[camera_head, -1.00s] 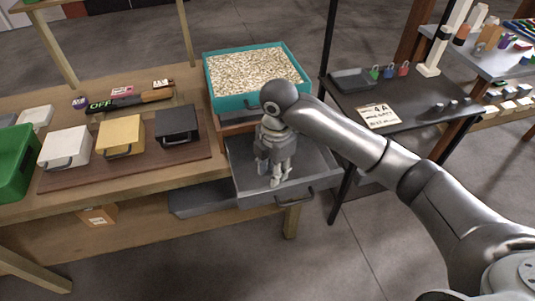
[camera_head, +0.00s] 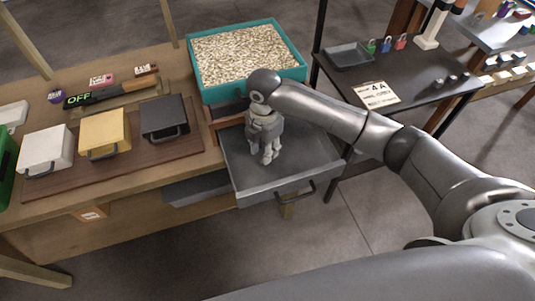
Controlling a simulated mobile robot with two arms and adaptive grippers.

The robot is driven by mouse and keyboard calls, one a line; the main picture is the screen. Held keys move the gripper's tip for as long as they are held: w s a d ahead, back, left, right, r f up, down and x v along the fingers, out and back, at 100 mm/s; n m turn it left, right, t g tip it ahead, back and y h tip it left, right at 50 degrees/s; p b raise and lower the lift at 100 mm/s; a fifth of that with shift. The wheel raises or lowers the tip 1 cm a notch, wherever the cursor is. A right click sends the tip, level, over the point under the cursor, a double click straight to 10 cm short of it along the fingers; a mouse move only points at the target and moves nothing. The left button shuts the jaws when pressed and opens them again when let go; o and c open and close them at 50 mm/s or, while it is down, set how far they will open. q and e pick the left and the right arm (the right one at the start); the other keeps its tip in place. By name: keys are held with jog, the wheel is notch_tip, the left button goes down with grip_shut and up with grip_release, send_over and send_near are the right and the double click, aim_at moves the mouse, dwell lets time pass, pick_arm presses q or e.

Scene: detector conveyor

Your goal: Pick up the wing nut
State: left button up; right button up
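My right gripper (camera_head: 269,157) points down into the open grey drawer (camera_head: 313,172), with its fingertips close together over the drawer floor. I cannot make out whether they are shut on something. No wing nut can be made out; one under the fingers would be hidden or too small to see. My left gripper is not in view.
A teal bin of pale pellets (camera_head: 300,72) stands behind the drawer. White (camera_head: 46,149), yellow (camera_head: 104,133) and dark grey (camera_head: 164,117) boxes sit on a brown board at left. A dark side table (camera_head: 420,88) holds a 4A card (camera_head: 377,94), padlocks and a tray.

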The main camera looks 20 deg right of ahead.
notch_tip(320, 180, down, 4)
jog(key=shift+s+p, duration=0.1)
jog(key=shift+p, duration=0.4)
jog(key=shift+c, duration=0.7)
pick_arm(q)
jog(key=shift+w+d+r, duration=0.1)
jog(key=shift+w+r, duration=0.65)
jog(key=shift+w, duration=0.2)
pick_arm(e)
grip_shut()
